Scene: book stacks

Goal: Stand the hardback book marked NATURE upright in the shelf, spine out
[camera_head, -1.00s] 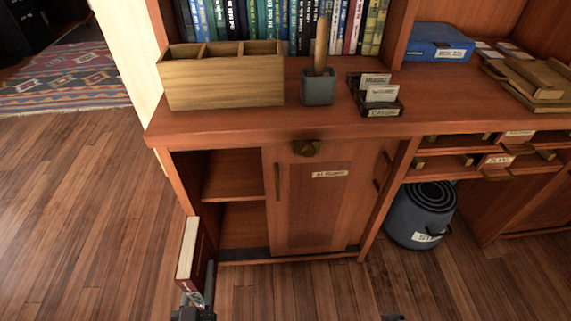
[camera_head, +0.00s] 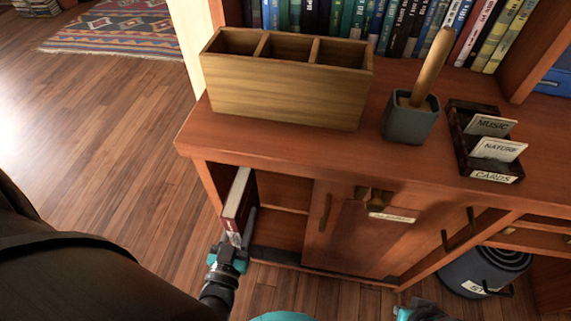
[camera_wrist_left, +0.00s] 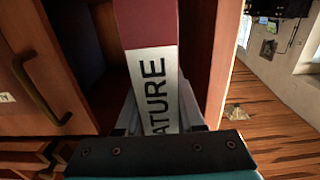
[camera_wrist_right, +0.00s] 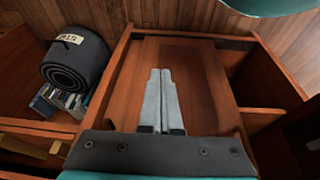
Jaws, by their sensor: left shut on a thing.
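The dark red hardback book (camera_head: 232,206) stands upright at the left side of the open shelf compartment (camera_head: 281,228), in the low cabinet. It is partly inside, close to the left side wall. In the left wrist view its spine (camera_wrist_left: 147,25) faces me, with a white label reading "ATURE", the first letter hidden. My left gripper (camera_head: 238,240) is shut on the book's spine end, one finger on each side. My right gripper (camera_wrist_right: 160,75) is shut and empty in front of the cabinet's closed door (camera_wrist_right: 195,75); only its top edge shows in the head view.
On the cabinet top (camera_head: 300,150) stand a wooden divided box (camera_head: 285,95), a grey cup (camera_head: 410,122) with a wooden handle in it, and a card holder (camera_head: 490,170).

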